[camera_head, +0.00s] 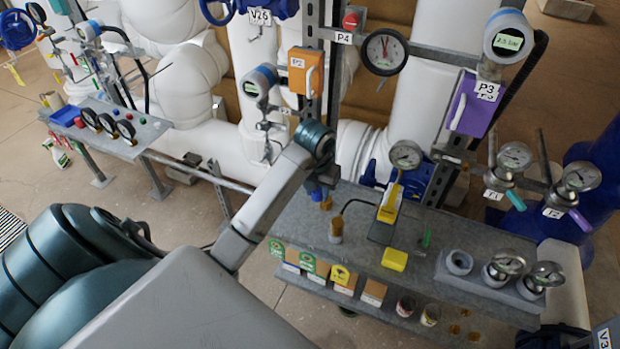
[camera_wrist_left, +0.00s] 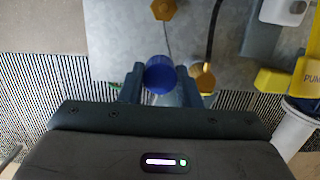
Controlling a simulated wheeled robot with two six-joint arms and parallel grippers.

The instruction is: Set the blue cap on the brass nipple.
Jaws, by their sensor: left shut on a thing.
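My left gripper (camera_head: 317,185) is above the back left end of the grey bench. It is shut on the blue cap (camera_head: 315,194), a short round cap. In the left wrist view the cap (camera_wrist_left: 160,74) sits between the two fingers (camera_wrist_left: 160,88). A brass nipple (camera_head: 326,204) shows just beside the cap in the head view. In the left wrist view the brass nipple (camera_wrist_left: 164,9) is at the top edge, apart from the cap. The cap is not on it. My right gripper is not in view.
A brass hose end (camera_head: 336,228) with a black hose stands close by and shows right of the fingers in the left wrist view (camera_wrist_left: 205,80). A yellow pump (camera_head: 389,205), a yellow block (camera_head: 394,260) and gauges (camera_head: 508,263) are farther right on the bench (camera_head: 365,256).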

